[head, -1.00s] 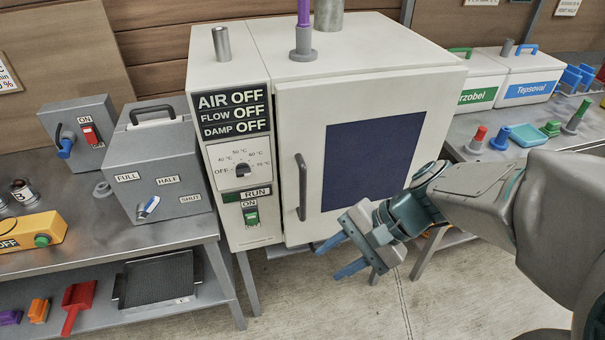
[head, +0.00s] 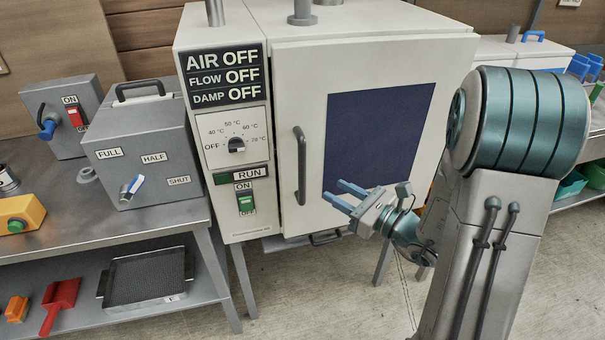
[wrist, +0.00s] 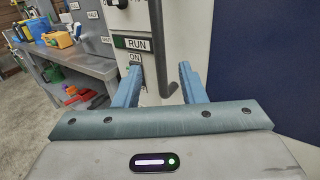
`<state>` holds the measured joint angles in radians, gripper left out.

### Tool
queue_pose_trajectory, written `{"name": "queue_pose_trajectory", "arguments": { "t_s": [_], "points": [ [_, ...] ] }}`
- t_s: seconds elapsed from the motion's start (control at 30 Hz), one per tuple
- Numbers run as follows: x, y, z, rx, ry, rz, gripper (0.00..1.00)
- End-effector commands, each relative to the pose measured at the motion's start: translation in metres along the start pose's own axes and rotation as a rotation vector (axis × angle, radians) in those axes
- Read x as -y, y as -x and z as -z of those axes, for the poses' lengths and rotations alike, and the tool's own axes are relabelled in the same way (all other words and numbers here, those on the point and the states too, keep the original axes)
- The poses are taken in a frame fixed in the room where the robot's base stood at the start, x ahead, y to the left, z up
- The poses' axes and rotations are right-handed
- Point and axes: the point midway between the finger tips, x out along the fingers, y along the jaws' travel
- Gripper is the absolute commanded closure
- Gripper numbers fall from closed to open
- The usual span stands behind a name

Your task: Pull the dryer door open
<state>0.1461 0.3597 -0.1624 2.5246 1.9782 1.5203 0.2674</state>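The dryer (head: 285,38) is a cream cabinet with a control panel at its left. Its door (head: 300,85) is shut and has a dark blue window (head: 375,140). A grey vertical bar handle (head: 300,165) is at the door's left edge. My gripper (head: 338,194) is open and empty, in front of the lower window, right of the handle and apart from it. Its blue fingers point left. In the wrist view the handle (wrist: 161,50) shows beyond and between the two open fingers (wrist: 162,85).
A grey box with a lever (head: 145,150) and a bench (head: 150,230) stand at the left, with a mesh tray (head: 148,275) on the lower shelf. The floor before the dryer is clear.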

Motion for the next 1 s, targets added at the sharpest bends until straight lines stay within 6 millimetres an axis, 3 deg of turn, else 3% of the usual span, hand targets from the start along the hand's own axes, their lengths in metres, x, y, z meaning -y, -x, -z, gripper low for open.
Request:
{"name": "queue_pose_trajectory", "arguments": {
  "t_s": [0.3, 0.5, 0.7, 0.97, 1.0],
  "points": [
    [-0.002, -0.07, -0.001, -0.002, 0.001, -0.007, 0.63],
    [-0.001, -0.1, 0.0, -0.002, 0.001, -0.005, 0.63],
    [-0.001, -0.112, 0.0, -0.002, 0.001, -0.003, 0.63],
    [-0.001, -0.113, 0.0, -0.002, 0.001, -0.003, 0.63],
    [-0.001, -0.113, 0.0, -0.002, 0.001, -0.003, 0.71]
  ]
}}
